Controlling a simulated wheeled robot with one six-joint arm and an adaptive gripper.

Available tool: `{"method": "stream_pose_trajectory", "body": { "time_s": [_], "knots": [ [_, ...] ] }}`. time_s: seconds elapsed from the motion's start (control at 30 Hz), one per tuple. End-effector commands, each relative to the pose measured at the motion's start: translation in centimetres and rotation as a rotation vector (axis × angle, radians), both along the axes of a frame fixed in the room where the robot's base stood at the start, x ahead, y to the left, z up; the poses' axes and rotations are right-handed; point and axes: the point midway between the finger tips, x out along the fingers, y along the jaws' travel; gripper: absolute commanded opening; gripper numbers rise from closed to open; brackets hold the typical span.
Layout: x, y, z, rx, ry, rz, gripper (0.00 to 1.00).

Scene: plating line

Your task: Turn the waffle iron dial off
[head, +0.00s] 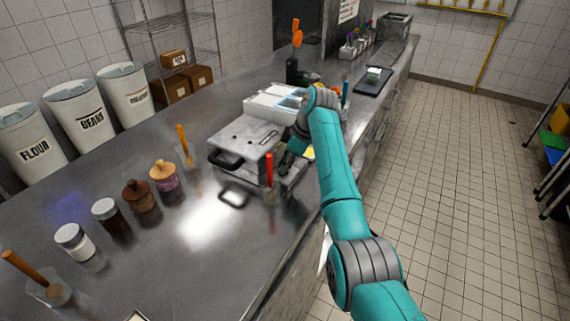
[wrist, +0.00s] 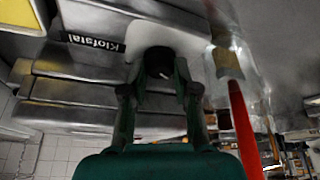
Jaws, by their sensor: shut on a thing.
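The waffle iron (head: 232,134) is a grey metal box with black handles on the steel counter. In the wrist view its body (wrist: 75,92) carries a "Klofstal" label. The dial (wrist: 158,62) is a dark knob on a pale round plate, with a small light mark. My gripper (wrist: 160,92) has one finger on each side of the dial and is shut on it. In the head view my gripper (head: 286,160) is at the iron's right side, and the dial is hidden there.
A spatula with a red handle (head: 269,170) stands upright close to my gripper; its handle also shows in the wrist view (wrist: 243,130). White containers (head: 272,104) stand behind the iron. Jars (head: 140,196) line the counter at left. The tiled floor (head: 455,190) at right is clear.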

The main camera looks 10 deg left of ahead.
Motion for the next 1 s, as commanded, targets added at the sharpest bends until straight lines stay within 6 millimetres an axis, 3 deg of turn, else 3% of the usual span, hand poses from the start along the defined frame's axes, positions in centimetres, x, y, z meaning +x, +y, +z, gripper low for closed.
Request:
{"method": "stream_pose_trajectory", "body": {
  "time_s": [0.13,0.17,0.27,0.67,1.0],
  "knots": [
    [0.0,0.0,0.0,0.0,-0.001,-0.001,0.0],
    [0.0,0.0,0.0,0.0,-0.001,-0.001,0.32],
    [0.0,0.0,0.0,0.0,-0.001,-0.001,0.54],
    [0.1,-0.3,0.6,0.0,-0.001,-0.001,0.54],
    [0.2,-2.6,6.2,0.0,-0.002,-0.002,0.54]
  ]
}}
